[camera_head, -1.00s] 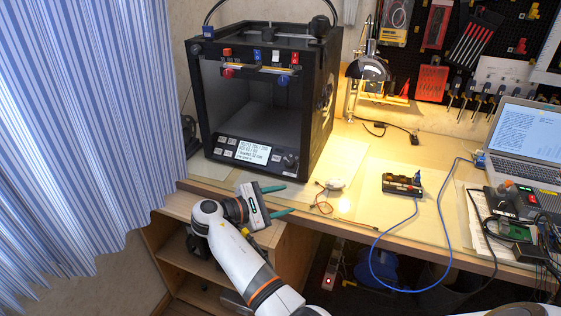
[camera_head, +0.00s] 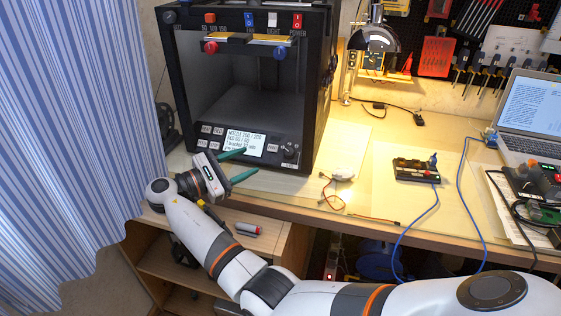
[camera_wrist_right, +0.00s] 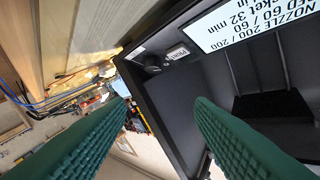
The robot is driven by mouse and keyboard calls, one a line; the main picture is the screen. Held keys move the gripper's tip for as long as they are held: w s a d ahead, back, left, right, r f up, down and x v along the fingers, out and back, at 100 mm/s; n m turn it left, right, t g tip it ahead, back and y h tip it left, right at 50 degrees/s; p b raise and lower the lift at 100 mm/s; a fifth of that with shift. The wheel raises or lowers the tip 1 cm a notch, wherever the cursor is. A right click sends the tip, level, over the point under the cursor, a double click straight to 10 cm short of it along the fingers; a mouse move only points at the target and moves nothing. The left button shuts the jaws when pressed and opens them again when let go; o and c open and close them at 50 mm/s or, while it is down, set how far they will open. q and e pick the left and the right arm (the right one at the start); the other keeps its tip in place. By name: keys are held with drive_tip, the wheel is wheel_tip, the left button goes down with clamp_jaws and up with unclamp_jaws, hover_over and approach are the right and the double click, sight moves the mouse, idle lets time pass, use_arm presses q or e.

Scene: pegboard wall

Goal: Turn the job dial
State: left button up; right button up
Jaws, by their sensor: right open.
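The job dial (camera_head: 289,151) is a dark round knob at the right end of the black 3D printer's front panel. It is beside the lit display (camera_head: 243,144), which shows printed lines about nozzle and bed. My right gripper (camera_head: 249,161) has green fingers, is open and empty, and points at the panel from the lower left. Its fingertips are just left of the dial and in front of the panel's lower edge, apart from the dial as far as I can tell. In the right wrist view the display (camera_wrist_right: 240,22) appears upside down beyond the fingers (camera_wrist_right: 162,105). My left gripper is not in view.
The printer (camera_head: 325,90) has switches and knobs along its top. A bench (camera_head: 300,195) extends right, with a small device (camera_head: 415,170), a lamp (camera_head: 372,40) and a laptop (camera_head: 530,115). A striped curtain (camera_head: 70,130) hangs at left. Below is a wooden shelf (camera_head: 170,258).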

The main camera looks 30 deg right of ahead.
sight(288, 152)
wheel_tip(288, 152, down, 3)
drive_tip(key=shift+r+b, duration=0.2)
drive_tip(key=shift+b, duration=0.7)
drive_tip(key=shift+d, duration=0.25)
drive_tip(key=d, duration=1.1)
drive_tip(key=shift+w+d, duration=0.15)
drive_tip(key=shift+d, duration=0.15)
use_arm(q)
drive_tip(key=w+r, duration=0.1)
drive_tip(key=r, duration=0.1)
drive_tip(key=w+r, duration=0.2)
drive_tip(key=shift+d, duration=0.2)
use_arm(e)
drive_tip(key=c, duration=1)
